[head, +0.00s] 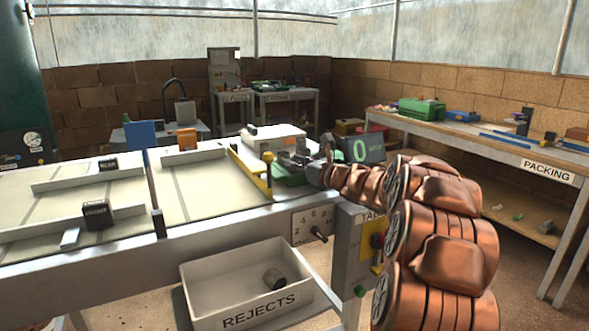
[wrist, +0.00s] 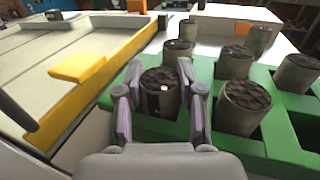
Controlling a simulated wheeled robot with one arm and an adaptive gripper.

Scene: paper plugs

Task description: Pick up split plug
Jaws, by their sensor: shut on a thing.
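In the wrist view, my gripper (wrist: 158,82) is shut on a dark grey cylindrical plug (wrist: 161,99), one finger on each side. The plug has a rough dark top and a small pale mark near its top edge. It stands upright at the near left of a green tray (wrist: 287,142); whether its base is lifted cannot be told. Several similar plugs, such as the one to the right (wrist: 242,105), stand in the tray. In the head view, my gripper (head: 297,160) is over the green tray (head: 288,177), and the held plug cannot be made out.
A yellow rail (head: 251,167) borders the tray on the left; it also shows in the wrist view (wrist: 100,88). A packing bench (head: 485,140) stands at right.

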